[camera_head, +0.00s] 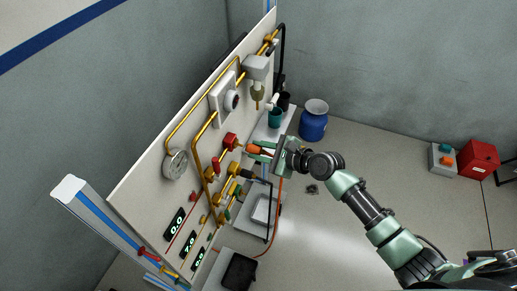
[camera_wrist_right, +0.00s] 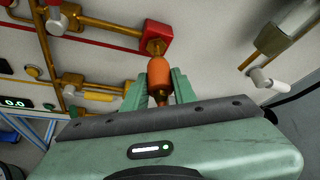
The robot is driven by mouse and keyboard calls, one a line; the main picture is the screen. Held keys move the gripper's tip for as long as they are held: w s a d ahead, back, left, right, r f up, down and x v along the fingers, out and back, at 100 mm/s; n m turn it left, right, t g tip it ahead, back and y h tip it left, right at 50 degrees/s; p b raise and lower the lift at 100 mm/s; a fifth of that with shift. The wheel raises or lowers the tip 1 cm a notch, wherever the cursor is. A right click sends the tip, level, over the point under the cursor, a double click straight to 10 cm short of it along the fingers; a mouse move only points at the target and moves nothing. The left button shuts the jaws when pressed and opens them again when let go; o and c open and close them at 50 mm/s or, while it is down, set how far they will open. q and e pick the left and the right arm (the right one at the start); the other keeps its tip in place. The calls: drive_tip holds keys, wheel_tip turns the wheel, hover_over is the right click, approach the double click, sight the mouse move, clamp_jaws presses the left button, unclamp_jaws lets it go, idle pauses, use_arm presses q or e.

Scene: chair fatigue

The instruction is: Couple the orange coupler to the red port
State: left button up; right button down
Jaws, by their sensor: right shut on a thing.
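The red port is a red block (camera_head: 231,141) with a brass fitting on the upright panel. It also shows in the right wrist view (camera_wrist_right: 128,36), at the top. My right gripper (camera_head: 259,149) is shut on the orange coupler (camera_wrist_right: 158,72), held between its two green fingers. The coupler (camera_head: 253,148) points at the red port. In the wrist view its front end meets the brass fitting or is very close to it; I cannot tell if it is seated. My left gripper is not in view.
The panel (camera_head: 150,190) carries a round gauge (camera_head: 177,163), yellow pipes and other valves beside the port. An orange hose (camera_head: 279,215) hangs below my right gripper. A blue drum (camera_head: 313,124) stands behind it. Open floor (camera_head: 330,235) lies to the right.

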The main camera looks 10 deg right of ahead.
drive_tip(key=shift+p, duration=0.6)
idle(1.0)
drive_tip(key=shift+w+a, duration=0.15)
drive_tip(key=shift+a, duration=0.1)
idle(0.3)
drive_tip(key=shift+w+a, duration=0.2)
drive_tip(key=shift+a, duration=0.1)
drive_tip(key=shift+w+a+p, duration=0.45)
drive_tip(key=shift+a+p, duration=0.05)
drive_tip(key=shift+a, duration=0.15)
drive_tip(key=c, duration=1.1)
unclamp_jaws()
drive_tip(key=shift+o, duration=0.2)
